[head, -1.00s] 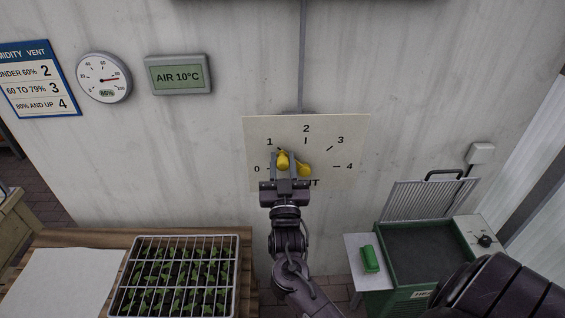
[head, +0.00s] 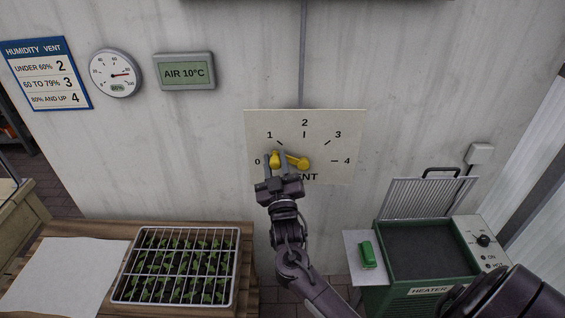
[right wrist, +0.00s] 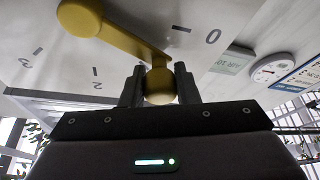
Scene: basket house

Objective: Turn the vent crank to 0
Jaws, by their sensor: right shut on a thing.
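The yellow vent crank (head: 292,161) sits on a cream dial plate (head: 345,120) marked 0 to 4 on the wall. Its hub is at the right and its arm points left, close to the 0 mark; whether it lines up exactly I cannot tell. My right gripper (head: 275,163) is shut on the crank's knob, in front of the plate's left side. In the right wrist view the round knob (right wrist: 158,86) is between the two fingers, and the 0 shows up and right of it. My left gripper is not in view.
A humidity gauge (head: 116,74), an AIR 10°C display (head: 184,72) and a humidity vent chart (head: 46,75) hang at left. A seedling tray (head: 232,280) stands on a wooden table below. A green heater (head: 430,291) with its lid up stands at right.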

